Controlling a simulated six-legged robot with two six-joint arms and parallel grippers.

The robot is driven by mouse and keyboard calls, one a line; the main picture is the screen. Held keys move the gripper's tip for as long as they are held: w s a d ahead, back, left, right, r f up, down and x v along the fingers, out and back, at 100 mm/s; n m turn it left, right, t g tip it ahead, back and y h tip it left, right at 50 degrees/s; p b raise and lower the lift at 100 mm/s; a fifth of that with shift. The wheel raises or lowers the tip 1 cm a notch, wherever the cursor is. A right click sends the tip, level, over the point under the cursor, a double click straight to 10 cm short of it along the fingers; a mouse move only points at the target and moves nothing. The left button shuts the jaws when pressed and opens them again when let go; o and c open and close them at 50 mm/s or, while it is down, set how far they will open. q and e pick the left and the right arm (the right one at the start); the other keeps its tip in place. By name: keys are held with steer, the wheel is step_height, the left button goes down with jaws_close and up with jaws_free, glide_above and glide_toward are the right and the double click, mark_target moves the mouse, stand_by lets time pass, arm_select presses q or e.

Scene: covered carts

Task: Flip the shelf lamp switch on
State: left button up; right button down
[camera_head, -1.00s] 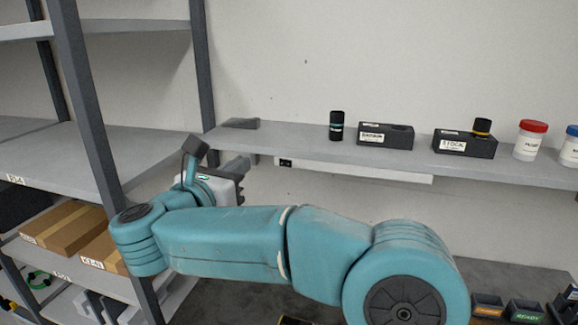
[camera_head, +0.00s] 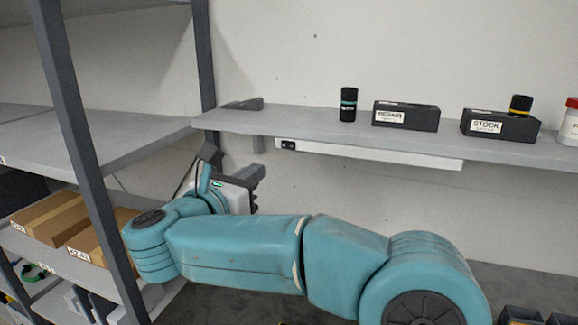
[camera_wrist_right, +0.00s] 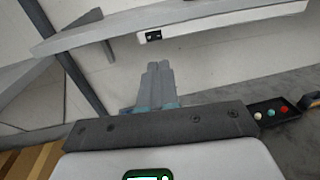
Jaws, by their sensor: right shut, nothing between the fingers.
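The shelf lamp (camera_head: 375,156) is a long white bar under the wall shelf. Its small black switch (camera_head: 288,145) sits at the bar's left end. The lamp also shows in the right wrist view (camera_wrist_right: 220,22), with the switch (camera_wrist_right: 153,36) at its left end. My right gripper (camera_head: 258,172) is below and left of the switch in the head view, apart from it. In the wrist view its fingers (camera_wrist_right: 158,66) are together and empty, pointing up towards the switch with a gap between. The switch's rocker position is too small to tell. My left gripper is not in view.
The wall shelf (camera_head: 300,128) carries a black bottle (camera_head: 348,104), two dark bins (camera_head: 405,115) and other containers. A grey rack post (camera_head: 205,70) stands left of my gripper. Cardboard boxes (camera_head: 55,218) lie on the left rack. The wall below the lamp is clear.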

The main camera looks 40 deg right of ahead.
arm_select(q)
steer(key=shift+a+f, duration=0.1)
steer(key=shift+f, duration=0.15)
arm_select(e)
steer(key=shift+w+a+f, duration=0.1)
steer(key=shift+a+f, duration=0.05)
steer(key=shift+f, duration=0.1)
steer(key=p, duration=0.6)
glide_toward(292, 147)
steer(key=x, duration=0.6)
steer(key=shift+r, duration=0.15)
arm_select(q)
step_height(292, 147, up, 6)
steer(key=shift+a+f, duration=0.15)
arm_select(e)
steer(key=shift+w+d, duration=0.1)
steer(key=shift+d, duration=0.35)
